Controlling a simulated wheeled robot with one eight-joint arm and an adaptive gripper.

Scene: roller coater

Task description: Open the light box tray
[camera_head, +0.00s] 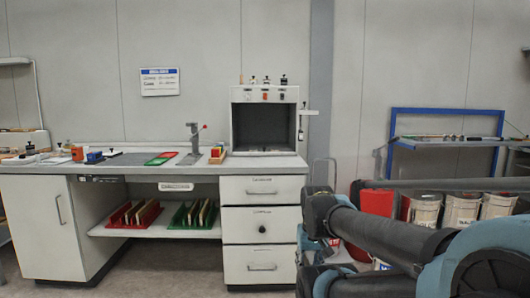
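A grey-white box with a dark open front (265,127) stands on the right end of the counter and looks like the light box. Its top panel has small knobs and a red button. A small bracket (307,113) juts from its right side. I cannot make out a separate tray in it. My arm's dark and teal links fill the lower right, well to the right of the box and nearer the camera. My gripper cannot be made out in this view.
The white counter (215,166) has three drawers (262,225) at its right end and a cabinet door (48,225) at left. A press-like tool (193,143) stands left of the box. Red (135,214) and green racks (192,216) sit below. Paint cans (461,210) stand at right.

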